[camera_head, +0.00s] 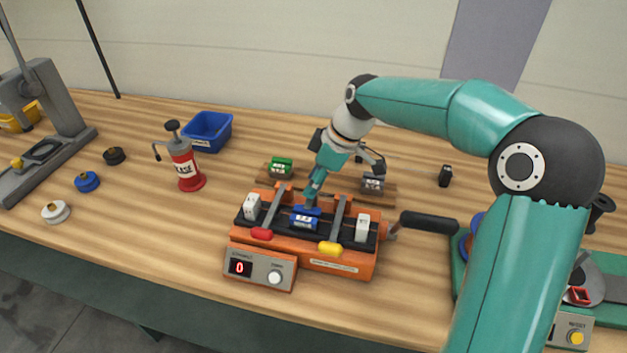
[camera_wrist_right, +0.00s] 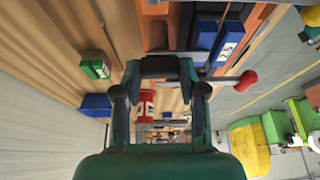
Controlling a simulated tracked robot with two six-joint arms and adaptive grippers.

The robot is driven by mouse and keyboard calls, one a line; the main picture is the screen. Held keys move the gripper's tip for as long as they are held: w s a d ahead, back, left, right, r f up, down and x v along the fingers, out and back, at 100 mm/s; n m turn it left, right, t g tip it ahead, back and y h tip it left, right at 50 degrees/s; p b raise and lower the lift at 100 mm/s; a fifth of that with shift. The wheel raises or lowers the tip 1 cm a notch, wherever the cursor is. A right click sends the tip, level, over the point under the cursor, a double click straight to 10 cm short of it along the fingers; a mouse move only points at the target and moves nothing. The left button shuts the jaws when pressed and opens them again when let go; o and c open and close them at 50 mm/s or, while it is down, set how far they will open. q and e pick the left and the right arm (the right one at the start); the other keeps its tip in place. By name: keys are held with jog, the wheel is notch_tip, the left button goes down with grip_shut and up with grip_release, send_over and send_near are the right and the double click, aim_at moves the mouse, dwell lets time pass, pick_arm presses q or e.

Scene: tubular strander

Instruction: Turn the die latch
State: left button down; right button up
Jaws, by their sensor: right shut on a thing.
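A blue die block (camera_head: 306,222) marked with a number sits in the middle of the orange fixture (camera_head: 345,268). It also shows in the right wrist view (camera_wrist_right: 228,42). A lever with a red grip (camera_head: 262,234) crosses the fixture left of the die, and one with a yellow grip (camera_head: 330,248) crosses right of it. The red end also shows in the right wrist view (camera_wrist_right: 247,78). The exact contact is hidden. My left gripper is not in view.
A green block (camera_head: 281,166) and a grey block (camera_head: 373,182) stand on racks behind the fixture. A red bottle (camera_head: 186,172) and a blue bin (camera_head: 208,132) stand to the left. A black handle (camera_head: 429,222) sticks out at the fixture's right.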

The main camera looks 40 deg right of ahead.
jog(key=o, duration=1.1)
jog(key=shift+o, duration=0.2)
jog(key=v, duration=1.2)
